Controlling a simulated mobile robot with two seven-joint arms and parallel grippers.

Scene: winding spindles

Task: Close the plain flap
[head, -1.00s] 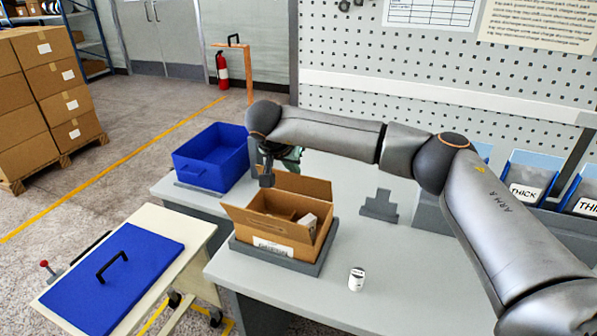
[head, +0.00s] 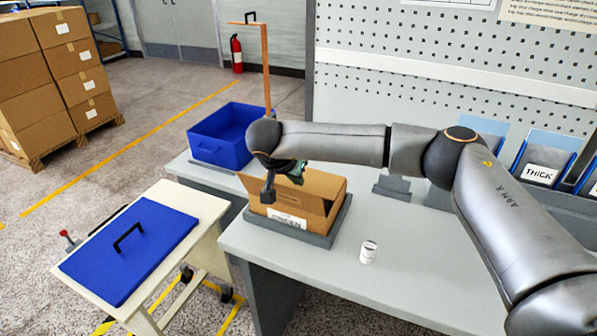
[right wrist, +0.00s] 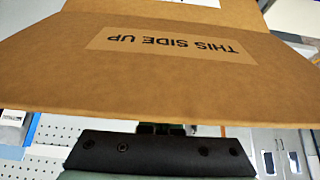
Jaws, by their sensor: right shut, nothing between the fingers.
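An open brown cardboard box (head: 328,209) sits on a grey base on the table, with a white label on its front. Its left flap (head: 250,187) stands up and leans outward, and its rear side is raised too. My right gripper (head: 268,194) is shut and empty, pointing down at the box's left part beside the left flap; the arm hides part of the box. In the right wrist view a cardboard panel (right wrist: 150,80) marked THIS SIDE UP fills the upper part, just beyond my gripper (right wrist: 160,130). I cannot tell which flap is plain. My left gripper is out of view.
A blue bin (head: 222,135) stands behind and left of the box. A small white jar (head: 368,252) stands on the table (head: 310,262) at the front right. A cart with a blue lid (head: 130,250) stands at left. The table's front is mostly clear.

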